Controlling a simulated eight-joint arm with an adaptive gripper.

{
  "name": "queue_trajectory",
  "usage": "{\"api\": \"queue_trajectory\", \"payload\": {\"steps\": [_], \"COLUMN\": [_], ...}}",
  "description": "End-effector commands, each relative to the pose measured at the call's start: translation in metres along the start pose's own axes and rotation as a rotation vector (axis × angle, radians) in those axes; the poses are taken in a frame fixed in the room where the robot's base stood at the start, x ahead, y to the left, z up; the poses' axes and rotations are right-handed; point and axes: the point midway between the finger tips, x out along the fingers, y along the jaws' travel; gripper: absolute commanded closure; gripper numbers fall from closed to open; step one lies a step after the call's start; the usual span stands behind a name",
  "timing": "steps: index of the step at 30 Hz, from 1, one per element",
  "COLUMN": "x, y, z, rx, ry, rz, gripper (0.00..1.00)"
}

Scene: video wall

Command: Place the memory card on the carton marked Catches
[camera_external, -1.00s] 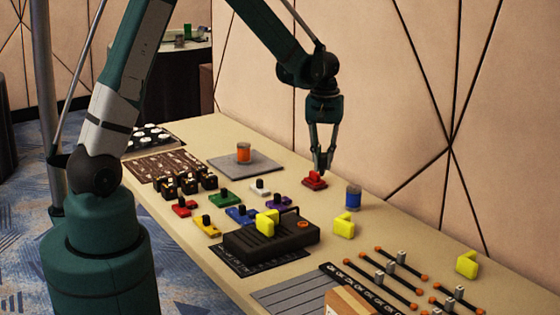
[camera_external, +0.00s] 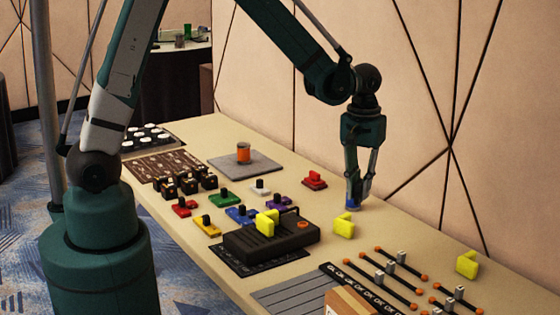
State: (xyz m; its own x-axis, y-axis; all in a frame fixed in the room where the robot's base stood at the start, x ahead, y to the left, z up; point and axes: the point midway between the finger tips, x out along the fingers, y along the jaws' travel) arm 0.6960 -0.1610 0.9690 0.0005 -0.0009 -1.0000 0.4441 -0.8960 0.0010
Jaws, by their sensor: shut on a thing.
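The fingers hide most of the cylinder, which is at or just above the tabletop. I cannot tell for sure which thing is the memory card. Yellow notched pieces stand on the table, one (camera_external: 344,225) just in front of my gripper and one (camera_external: 467,264) at the right. Another yellow piece (camera_external: 267,223) is at the black device (camera_external: 290,240). A brown box (camera_external: 345,302) is cut off at the bottom edge; I can read no Catches marking.
A red block (camera_external: 315,180) lies left of my gripper. Several coloured knobbed blocks (camera_external: 223,199) sit mid-table. Rods with sliders (camera_external: 400,270) fill the right. The wall (camera_external: 440,120) rises close behind.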

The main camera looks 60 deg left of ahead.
Motion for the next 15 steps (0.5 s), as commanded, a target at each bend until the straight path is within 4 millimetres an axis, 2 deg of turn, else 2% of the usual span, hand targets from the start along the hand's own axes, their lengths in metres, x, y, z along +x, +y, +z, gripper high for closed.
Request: {"api": "queue_trajectory", "payload": {"steps": [3, 15], "x": [-0.003, -0.01], "y": [0.019, 0.07], "z": [0.025, 0.11], "rx": [0.039, 0.162], "ry": [0.0, 0.0], "rz": [0.0, 0.0], "gripper": [0.97, 0.97]}}
